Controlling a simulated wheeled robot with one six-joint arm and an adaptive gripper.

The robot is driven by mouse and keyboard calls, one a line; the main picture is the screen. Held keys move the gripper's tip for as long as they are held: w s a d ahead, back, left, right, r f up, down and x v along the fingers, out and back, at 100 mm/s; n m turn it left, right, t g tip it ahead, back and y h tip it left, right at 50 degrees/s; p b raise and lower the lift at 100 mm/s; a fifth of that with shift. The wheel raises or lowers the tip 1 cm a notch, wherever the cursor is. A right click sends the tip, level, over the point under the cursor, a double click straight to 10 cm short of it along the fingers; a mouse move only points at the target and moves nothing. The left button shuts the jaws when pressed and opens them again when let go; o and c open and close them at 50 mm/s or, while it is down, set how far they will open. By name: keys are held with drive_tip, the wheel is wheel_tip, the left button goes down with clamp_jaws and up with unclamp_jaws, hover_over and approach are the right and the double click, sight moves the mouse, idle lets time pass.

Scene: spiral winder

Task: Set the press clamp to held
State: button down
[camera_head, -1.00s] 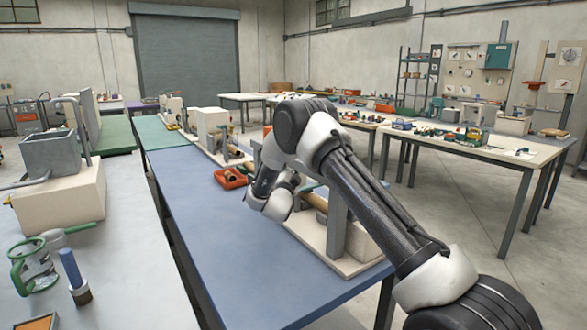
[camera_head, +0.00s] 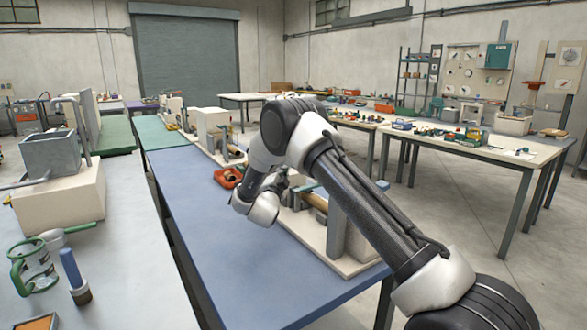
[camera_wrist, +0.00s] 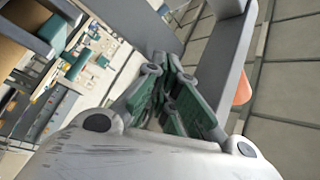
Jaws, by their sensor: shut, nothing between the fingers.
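The winder (camera_head: 356,243) stands on the blue table with a pale base plate, a grey upright post (camera_head: 337,218) and a tan roller (camera_head: 313,201), partly hidden by my arm. I cannot tell which part is the press clamp. My gripper (camera_head: 277,182) is at the far side of this machine, small and partly hidden behind my wrist. In the wrist view my gripper (camera_wrist: 170,92) has its green-padded fingers shut and empty. A grey bar (camera_wrist: 226,62) runs close along their right side; I cannot tell whether they touch. An orange piece (camera_wrist: 243,86) shows beyond the bar.
A red tray (camera_head: 228,177) lies on the blue table (camera_head: 215,235), left of my wrist. A similar white machine (camera_head: 212,122) stands farther back. The blue table's near left part is clear.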

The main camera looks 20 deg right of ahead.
drive_tip(key=shift+s+a, duration=0.25)
drive_tip(key=shift+a, duration=0.55)
drive_tip(key=shift+s+a, duration=0.25)
drive_tip(key=shift+a, duration=0.5)
drive_tip(key=shift+s+a, duration=0.25)
drive_tip(key=shift+a, duration=0.55)
